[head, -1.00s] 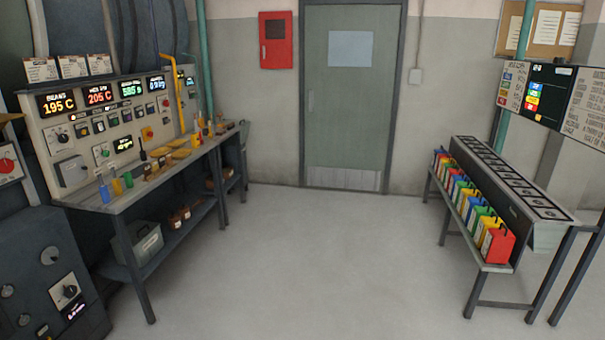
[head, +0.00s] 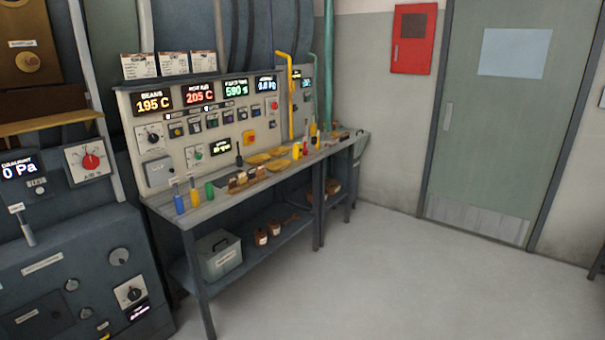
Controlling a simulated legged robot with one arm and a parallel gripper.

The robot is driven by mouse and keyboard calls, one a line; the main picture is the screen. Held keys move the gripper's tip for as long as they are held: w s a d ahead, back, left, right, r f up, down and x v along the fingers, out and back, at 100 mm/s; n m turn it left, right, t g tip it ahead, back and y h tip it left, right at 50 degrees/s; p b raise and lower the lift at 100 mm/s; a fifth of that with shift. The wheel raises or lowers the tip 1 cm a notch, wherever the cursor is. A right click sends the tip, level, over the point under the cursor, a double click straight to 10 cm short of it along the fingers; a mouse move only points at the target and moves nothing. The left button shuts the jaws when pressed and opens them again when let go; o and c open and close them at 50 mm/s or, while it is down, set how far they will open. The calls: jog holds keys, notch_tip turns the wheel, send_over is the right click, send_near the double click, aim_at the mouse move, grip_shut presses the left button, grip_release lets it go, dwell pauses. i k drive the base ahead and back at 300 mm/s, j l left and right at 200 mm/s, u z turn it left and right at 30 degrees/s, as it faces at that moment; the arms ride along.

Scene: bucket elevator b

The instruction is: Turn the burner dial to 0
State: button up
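Several dials show at the left, and their labels are too small to tell which one is the burner dial. One is a red knob on a white plate (head: 90,161) beside a screen reading DRAUGHT 0 Pa (head: 22,170). Another is a black knob on a white plate (head: 130,293) low on the dark cabinet, with a small lit display (head: 139,311) under it. A third is a black knob (head: 153,137) at the left end of the control panel (head: 235,165). Their exact settings are too small to read. My gripper is not in view.
A grey workbench (head: 190,217) with coloured tubes and yellow scoops stands below the panel, with a grey box (head: 219,256) on its lower shelf. The dark cabinet (head: 60,255) stands at the front left. Open floor (head: 380,285) lies to the right, before a green door (head: 490,120).

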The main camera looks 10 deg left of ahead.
aim_at(153, 138)
jog(key=i+j+u, duration=0.2)
jog(key=i+u, duration=0.2)
jog(key=i+j+u, duration=0.1)
jog(key=i+u, duration=0.75)
jog(key=i+l+u, duration=0.2)
jog(key=i+u, duration=0.2)
